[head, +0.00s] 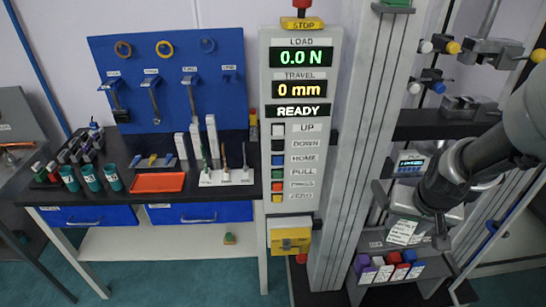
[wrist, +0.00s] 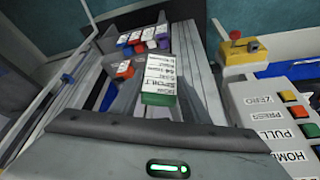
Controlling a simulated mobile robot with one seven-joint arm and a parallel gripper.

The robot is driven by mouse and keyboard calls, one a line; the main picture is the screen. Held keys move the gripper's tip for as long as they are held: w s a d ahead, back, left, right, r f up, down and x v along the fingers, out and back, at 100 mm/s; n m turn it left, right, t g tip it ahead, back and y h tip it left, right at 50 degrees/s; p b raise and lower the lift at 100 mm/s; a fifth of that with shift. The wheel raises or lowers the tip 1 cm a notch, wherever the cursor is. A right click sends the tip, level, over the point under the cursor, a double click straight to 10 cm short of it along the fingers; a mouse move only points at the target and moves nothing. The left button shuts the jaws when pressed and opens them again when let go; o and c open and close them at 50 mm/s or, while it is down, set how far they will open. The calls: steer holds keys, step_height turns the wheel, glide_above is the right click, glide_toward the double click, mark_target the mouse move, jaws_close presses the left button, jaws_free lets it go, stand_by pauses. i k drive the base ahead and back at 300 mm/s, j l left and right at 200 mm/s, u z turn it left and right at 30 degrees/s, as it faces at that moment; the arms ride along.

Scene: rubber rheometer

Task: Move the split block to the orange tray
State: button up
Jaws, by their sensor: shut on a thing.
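My gripper (head: 408,212) is at the right in the head view, in front of the test frame and above a shelf of coloured blocks. It is shut on the split block (head: 402,231), which shows a white printed label. In the wrist view the split block (wrist: 159,82) has a white label on top and a green end face, and it sits just beyond the grey gripper body. The fingertips' contact is not clear. The orange tray (head: 158,182) lies flat and looks empty on the black bench at the left, well away from my gripper.
The tall control panel (head: 293,150) and a grey column stand between my gripper and the bench. Green cups (head: 91,178) stand left of the tray, and a white holder with upright tools (head: 227,177) right of it. A small block (head: 230,239) lies low beneath the bench.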

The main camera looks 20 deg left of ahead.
mark_target(159, 183)
steer(key=k+j, duration=0.1)
steer(key=j, duration=0.2)
steer(key=k+j, duration=0.15)
steer(key=k+j+z, duration=0.1)
steer(key=j, duration=0.3)
steer(key=k+j, duration=0.1)
steer(key=j, duration=0.35)
steer(key=k+j, duration=0.1)
steer(key=j, duration=0.35)
steer(key=j+z, duration=0.15)
steer(key=j, duration=1.25)
steer(key=i+j+z, duration=0.1)
steer(key=j, duration=0.4)
steer(key=i+j, duration=0.3)
steer(key=j, duration=0.1)
